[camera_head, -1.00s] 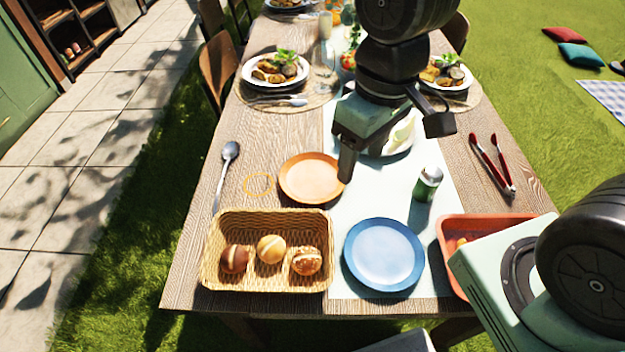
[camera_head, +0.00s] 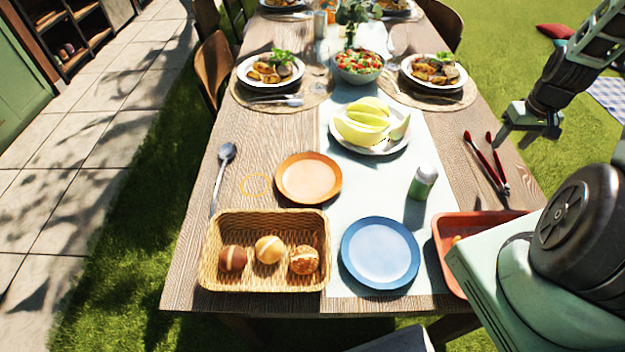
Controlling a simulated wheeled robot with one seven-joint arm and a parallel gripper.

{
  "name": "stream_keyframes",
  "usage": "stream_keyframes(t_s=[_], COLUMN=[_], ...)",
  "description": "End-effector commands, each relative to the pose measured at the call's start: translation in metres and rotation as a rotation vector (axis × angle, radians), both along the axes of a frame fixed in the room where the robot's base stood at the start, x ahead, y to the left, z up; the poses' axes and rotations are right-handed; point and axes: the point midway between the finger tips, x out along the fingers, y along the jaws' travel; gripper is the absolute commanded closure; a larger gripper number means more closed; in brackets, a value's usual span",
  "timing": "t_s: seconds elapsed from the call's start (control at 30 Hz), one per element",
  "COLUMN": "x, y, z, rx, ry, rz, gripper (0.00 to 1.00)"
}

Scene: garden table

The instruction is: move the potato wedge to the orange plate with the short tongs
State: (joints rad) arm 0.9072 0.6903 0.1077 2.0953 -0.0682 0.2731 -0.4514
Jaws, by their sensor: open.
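The orange plate (camera_head: 308,178) lies empty left of the table's middle. Red-handled tongs (camera_head: 484,163) lie on the bare wood at the right side, their arms spread at the far end. My gripper (camera_head: 512,141) is open and empty, above the table's right edge, close to the tongs' far end in the picture; I cannot tell its height over them. A small yellow piece, possibly the potato wedge (camera_head: 456,239), shows at the left inside a red tray (camera_head: 439,237). My own body hides much of that tray.
A blue plate (camera_head: 380,253), a basket of rolls (camera_head: 213,267), a shaker (camera_head: 422,183) and a melon plate (camera_head: 370,149) stand around the middle. A spoon (camera_head: 225,165) lies left. Set plates and a salad bowl (camera_head: 359,67) stand farther back.

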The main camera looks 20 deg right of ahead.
Motion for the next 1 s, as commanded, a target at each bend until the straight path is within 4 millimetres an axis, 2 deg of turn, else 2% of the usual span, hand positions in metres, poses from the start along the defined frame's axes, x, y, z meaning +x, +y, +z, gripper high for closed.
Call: stream_keyframes(t_s=[0.1,0.37,0.57,0.77,1.0], x=[-0.003,-0.003,-0.002,0.000,0.003], y=[-0.005,-0.004,-0.004,-0.004,-0.005], z=[-0.002,-0.002,-0.009,-0.029,-0.063], rx=[-0.001,-0.001,-0.001,-0.001,-0.001], ry=[0.000,0.000,0.000,0.000,0.001], rz=[-0.007,-0.007,-0.006,-0.006,-0.006], gripper=[0.42,0.42,0.42,0.42,0.42])
